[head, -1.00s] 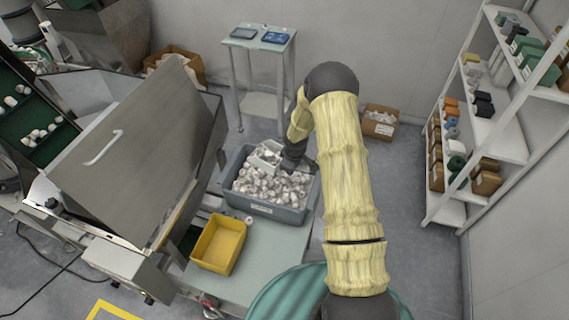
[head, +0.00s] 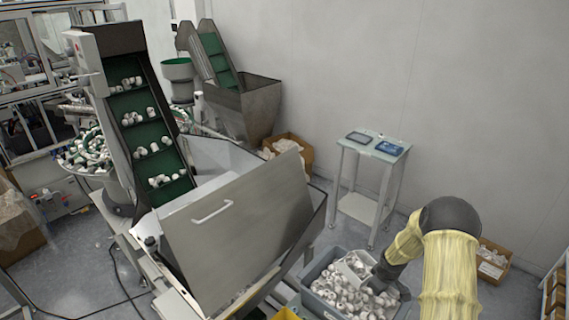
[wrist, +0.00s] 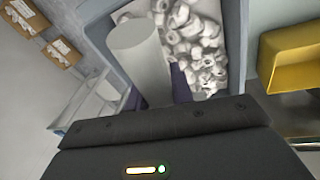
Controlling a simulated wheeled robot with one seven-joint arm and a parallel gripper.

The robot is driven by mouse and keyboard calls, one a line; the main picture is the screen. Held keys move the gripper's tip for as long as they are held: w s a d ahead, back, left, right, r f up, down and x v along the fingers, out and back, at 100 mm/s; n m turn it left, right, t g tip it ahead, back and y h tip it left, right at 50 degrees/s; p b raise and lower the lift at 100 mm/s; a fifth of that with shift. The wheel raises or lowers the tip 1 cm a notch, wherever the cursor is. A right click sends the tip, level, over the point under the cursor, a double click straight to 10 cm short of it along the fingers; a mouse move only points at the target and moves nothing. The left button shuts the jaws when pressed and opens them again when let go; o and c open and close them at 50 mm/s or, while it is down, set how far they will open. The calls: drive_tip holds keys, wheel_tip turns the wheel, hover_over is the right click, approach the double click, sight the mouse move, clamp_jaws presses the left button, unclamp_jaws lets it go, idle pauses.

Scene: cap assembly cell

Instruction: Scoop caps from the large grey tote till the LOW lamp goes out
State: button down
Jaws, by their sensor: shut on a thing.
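The large grey tote (head: 314,297) stands at the lower middle of the head view, filled with white caps (head: 345,292). A white scoop (head: 352,266) is in the tote at the caps. My gripper (head: 384,273) is over the tote's right side in the head view. In the wrist view my gripper (wrist: 155,90) is shut on the scoop's thick grey handle (wrist: 136,52), with caps (wrist: 196,45) beyond it. How many caps the scoop holds is unclear. I cannot pick out the LOW lamp.
A hopper with a slanted metal lid (head: 238,220) stands left of the tote, feeding a green cleated conveyor (head: 140,125) that carries caps. A small table (head: 372,148) with two tablets stands behind. A yellow bin (wrist: 290,55) is beside the tote. Cardboard boxes (head: 493,262) stand on the floor.

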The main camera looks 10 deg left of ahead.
drive_tip(key=s+a+f+m+g+h+b, duration=0.1)
drive_tip(key=s+a+m+b, duration=0.5)
drive_tip(key=m, duration=0.3)
drive_tip(key=shift+s+a+f+h+b, duration=0.3)
drive_tip(key=shift+s+h+b, duration=0.1)
drive_tip(key=shift+s+b, duration=0.45)
drive_tip(key=s+d+r+n+b, duration=0.1)
drive_tip(key=s+d+r+b, duration=0.1)
drive_tip(key=d, duration=0.4)
drive_tip(key=s+d+r+n+b, duration=0.2)
drive_tip(key=s+d+r, duration=0.3)
drive_tip(key=d+r, duration=0.2)
drive_tip(key=shift+d+y, duration=0.3)
drive_tip(key=shift+r, duration=0.1)
